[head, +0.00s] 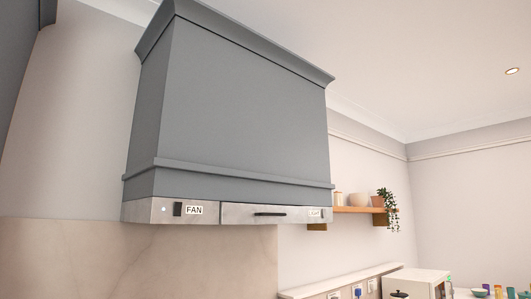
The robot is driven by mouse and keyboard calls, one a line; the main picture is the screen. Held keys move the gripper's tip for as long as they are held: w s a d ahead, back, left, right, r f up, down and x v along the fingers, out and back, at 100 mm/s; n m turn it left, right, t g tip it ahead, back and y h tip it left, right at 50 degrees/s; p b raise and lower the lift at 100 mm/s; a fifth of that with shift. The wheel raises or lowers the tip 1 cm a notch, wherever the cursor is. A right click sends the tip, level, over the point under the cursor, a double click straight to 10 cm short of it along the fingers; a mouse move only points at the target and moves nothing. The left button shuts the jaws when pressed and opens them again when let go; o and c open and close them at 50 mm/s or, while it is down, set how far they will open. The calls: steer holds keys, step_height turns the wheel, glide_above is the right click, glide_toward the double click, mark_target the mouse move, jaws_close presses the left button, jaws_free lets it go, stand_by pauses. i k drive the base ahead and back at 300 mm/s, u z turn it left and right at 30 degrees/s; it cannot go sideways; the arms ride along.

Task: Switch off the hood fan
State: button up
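The grey range hood (235,110) hangs on the wall in the head view, with a pale metal strip along its lower edge. A small dark fan switch (178,209) sits at the left of this strip, beside a white label reading FAN (195,210). A small whitish dot (164,209), perhaps an indicator light, shows left of the switch. Another label (314,213), too small to read surely, sits at the strip's right end next to a small dark switch (323,214). The position of the fan switch is too small to tell. My gripper is not in view.
A dark handle (270,214) is on the middle of the strip. A wooden shelf (358,209) with pots and a trailing plant (389,208) is to the right. Below it are wall sockets, a cream appliance (415,281) and small colourful items. The space before the hood looks clear.

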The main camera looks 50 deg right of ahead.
mark_target(178, 205)
steer(key=u, duration=0.3)
steer(key=k, duration=0.15)
steer(key=z, duration=1.8)
steer(key=k, duration=0.95)
steer(key=u, duration=0.15)
steer(key=i, duration=0.7)
